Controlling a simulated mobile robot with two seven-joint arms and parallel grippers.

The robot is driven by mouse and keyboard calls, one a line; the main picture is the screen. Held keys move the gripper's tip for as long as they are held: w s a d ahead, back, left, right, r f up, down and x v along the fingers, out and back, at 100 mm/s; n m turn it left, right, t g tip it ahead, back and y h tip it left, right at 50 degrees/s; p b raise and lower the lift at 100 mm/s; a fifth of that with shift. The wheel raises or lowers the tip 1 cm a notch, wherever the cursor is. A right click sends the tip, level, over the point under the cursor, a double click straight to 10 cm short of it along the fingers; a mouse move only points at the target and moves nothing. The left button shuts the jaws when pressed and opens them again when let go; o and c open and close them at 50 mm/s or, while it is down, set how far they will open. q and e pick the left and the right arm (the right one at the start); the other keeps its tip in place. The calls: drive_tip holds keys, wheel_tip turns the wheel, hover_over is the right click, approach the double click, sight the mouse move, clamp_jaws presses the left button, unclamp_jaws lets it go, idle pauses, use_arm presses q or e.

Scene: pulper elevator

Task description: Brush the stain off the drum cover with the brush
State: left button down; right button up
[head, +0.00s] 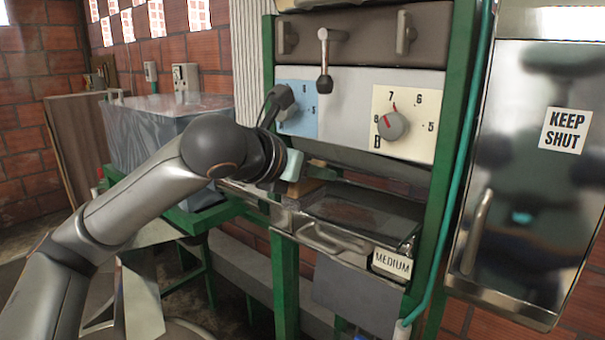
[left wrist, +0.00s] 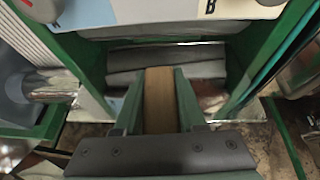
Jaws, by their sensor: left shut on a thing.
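My left gripper (head: 303,178) reaches in from the left to the front of the green-framed machine. It is shut on the brush, a brown block (head: 318,171) partly hidden by the hand in the head view. In the left wrist view the brush (left wrist: 158,98) shows as a brown strip between the two fingers. A dark, glossy, low surface (head: 365,208), which looks like the drum cover, lies just right of and below the gripper. A faint reddish patch shows on it, perhaps the stain. I cannot tell whether the brush touches it. My right gripper is not in view.
A panel with a red-marked dial (head: 392,125) and a second dial (head: 284,100) stands above the cover. A metal tray front with a MEDIUM label (head: 392,263) juts out below. A steel door marked KEEP SHUT (head: 530,190) is at right. A plastic-covered box (head: 150,135) stands left.

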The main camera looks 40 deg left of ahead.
use_arm(q)
drive_tip(key=shift+w+d+r+x, duration=0.1)
drive_tip(key=shift+r+x, duration=0.05)
drive_tip(key=shift+x, duration=0.9)
drive_tip(key=shift+w+d+r+x, duration=0.1)
drive_tip(key=shift+r+x, duration=0.1)
drive_tip(key=shift+x, duration=0.8)
drive_tip(key=shift+w+d+r+x, duration=0.1)
drive_tip(key=shift+r+x, duration=0.05)
drive_tip(key=shift+x, duration=0.9)
drive_tip(key=shift+s+f+b, duration=0.1)
drive_tip(key=shift+f+b, duration=0.25)
drive_tip(key=shift+f, duration=0.3)
drive_tip(key=shift+d+r, duration=0.1)
drive_tip(key=shift+s+d+p, duration=0.1)
drive_tip(key=shift+d+p, duration=0.25)
drive_tip(key=shift+d, duration=0.8)
drive_tip(key=shift+s+d+f, duration=0.1)
drive_tip(key=shift+d, duration=0.9)
drive_tip(key=shift+s+d+f, duration=0.1)
drive_tip(key=shift+d+f, duration=0.05)
drive_tip(key=shift+d, duration=0.8)
drive_tip(key=shift+s+d+r, duration=0.1)
drive_tip(key=shift+d, duration=1.1)
drive_tip(key=shift+s+d+r, duration=0.1)
drive_tip(key=shift+d, duration=1.1)
drive_tip(key=shift+s+a, duration=0.1)
drive_tip(key=shift+s, duration=0.45)
drive_tip(key=shift+s, duration=0.1)
